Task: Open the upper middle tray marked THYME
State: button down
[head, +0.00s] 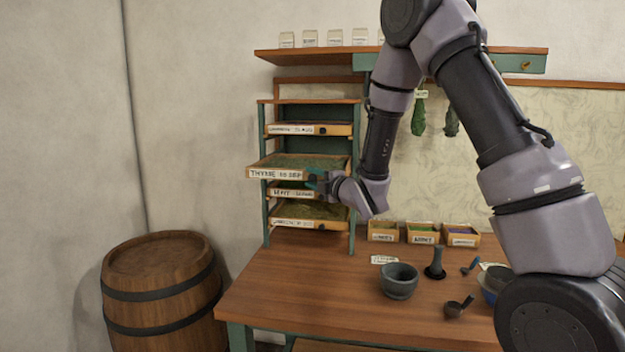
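The tray marked THYME (275,174) is in a wooden rack (355,160) with green posts at the back left of the table. It is the second tray from the top. It sticks out of the rack toward the front, and green herbs show inside it. My gripper (316,182) is at the right end of the tray's front, close to the label. The fingers are small and partly dark against the tray, so I cannot tell whether they are shut on its front edge.
Other labelled trays sit above (305,129) and below (308,223); the bottom one also sticks out. On the table (300,290) are a mortar (399,283), a pestle (435,264) and small herb boxes (422,233). A barrel (160,285) stands left. The table's front left is clear.

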jog(key=c, duration=0.6)
grip_release()
jog(key=shift+s, duration=0.1)
jog(key=v, duration=1)
jog(key=shift+s+d, duration=0.25)
jog(key=shift+d, duration=0.05)
